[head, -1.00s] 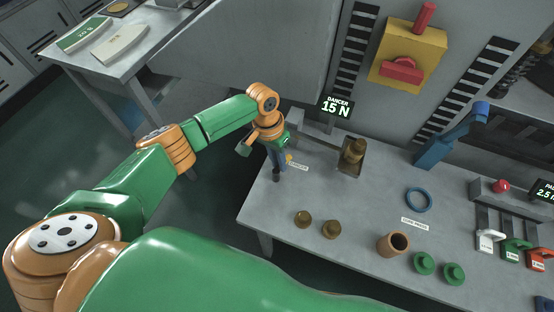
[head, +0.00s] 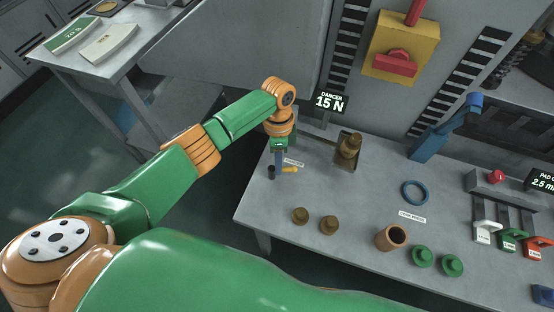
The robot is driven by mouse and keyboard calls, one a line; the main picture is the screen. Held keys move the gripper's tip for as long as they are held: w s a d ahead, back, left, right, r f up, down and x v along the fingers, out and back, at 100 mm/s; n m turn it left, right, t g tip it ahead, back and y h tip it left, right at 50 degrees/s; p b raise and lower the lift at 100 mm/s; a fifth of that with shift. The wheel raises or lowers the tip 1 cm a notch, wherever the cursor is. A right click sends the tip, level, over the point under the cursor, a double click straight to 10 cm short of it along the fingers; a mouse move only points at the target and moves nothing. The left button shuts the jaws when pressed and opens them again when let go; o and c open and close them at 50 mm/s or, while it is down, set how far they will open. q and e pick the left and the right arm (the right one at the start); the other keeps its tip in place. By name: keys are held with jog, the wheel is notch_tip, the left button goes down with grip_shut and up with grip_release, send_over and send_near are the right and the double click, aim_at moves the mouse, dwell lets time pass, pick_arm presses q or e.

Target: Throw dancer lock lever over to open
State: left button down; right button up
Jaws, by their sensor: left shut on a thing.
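My left gripper (head: 279,169) points down at the left end of the grey bench, just left of a small white label. It is shut on the dancer lock lever (head: 291,170), whose yellow end sticks out to the right of the fingers. The fingers and wrist hide the rest of the lever, so its exact angle is unclear. The dancer display (head: 330,101) reads 15 N behind the gripper. My right gripper is not in view.
A brass piece (head: 348,147) stands on a stand to the right of the gripper. Brass knobs (head: 300,216), a copper cup (head: 391,237), green pieces (head: 422,256) and a blue ring (head: 415,193) sit on the bench (head: 345,195). A yellow box with a red handle (head: 395,63) is on the wall.

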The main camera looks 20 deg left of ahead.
pick_arm(q)
jog(key=shift+s+d+m+y, duration=0.1)
jog(key=shift+s+m+y, duration=0.1)
jog(key=shift+m, duration=0.85)
jog(key=shift+s+d+m+y, duration=0.1)
jog(key=shift+s+m+y, duration=0.1)
jog(key=shift+m, duration=0.85)
jog(key=shift+f, duration=0.1)
jog(key=c, duration=0.8)
grip_release()
jog(key=shift+c, duration=0.2)
notch_tip(320, 180, up, 7)
jog(key=w, duration=0.1)
jog(key=shift+w, duration=0.25)
jog(key=shift+d, duration=0.1)
